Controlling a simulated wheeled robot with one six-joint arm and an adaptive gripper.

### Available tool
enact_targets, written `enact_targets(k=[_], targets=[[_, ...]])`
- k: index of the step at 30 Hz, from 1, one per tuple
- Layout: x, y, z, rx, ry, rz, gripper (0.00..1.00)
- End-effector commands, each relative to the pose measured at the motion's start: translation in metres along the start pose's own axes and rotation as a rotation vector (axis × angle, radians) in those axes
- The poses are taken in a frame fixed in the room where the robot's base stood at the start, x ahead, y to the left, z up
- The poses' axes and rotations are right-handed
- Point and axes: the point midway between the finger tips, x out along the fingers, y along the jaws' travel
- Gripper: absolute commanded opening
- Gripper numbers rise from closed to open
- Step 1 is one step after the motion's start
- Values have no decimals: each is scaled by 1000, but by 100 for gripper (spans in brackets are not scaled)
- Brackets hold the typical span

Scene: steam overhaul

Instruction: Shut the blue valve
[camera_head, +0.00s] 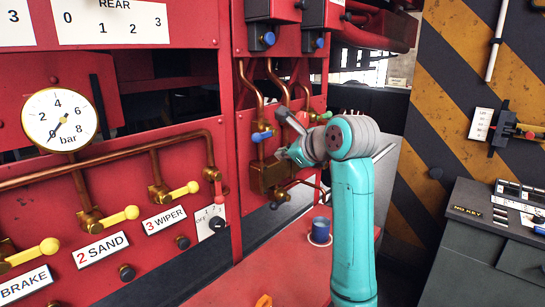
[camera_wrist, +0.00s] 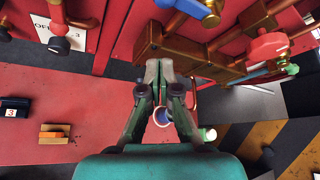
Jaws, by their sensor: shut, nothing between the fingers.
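A blue valve handle (camera_head: 262,136) sits on a copper pipe on the red panel, above a brass block (camera_head: 266,177). It lies roughly sideways across the pipe. In the wrist view a blue lever (camera_wrist: 190,7) shows at the top edge, partly cut off. My gripper (camera_head: 283,154) is in front of the pipes, just right of and a little below the blue handle in the head view. In the wrist view its fingertips (camera_wrist: 158,68) are together and empty, below the blue lever, with a visible gap. Whether the gripper touches anything in depth is unclear.
Red and green handles (camera_wrist: 268,46) are right of the brass manifold. A blue-topped round object (camera_head: 320,231) stands on the red bench (camera_head: 270,262). An orange block (camera_wrist: 54,134) lies on it. A pressure gauge (camera_head: 59,120) and yellow levers are left. A grey cabinet (camera_head: 490,235) is right.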

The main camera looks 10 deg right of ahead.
Motion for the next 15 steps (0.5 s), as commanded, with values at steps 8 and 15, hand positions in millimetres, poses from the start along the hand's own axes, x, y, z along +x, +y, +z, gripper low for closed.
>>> enact_targets(k=[8,15], targets=[[-29,-5,-1,0,0,0,0],[-32,-6,-1,0,0,0,0]])
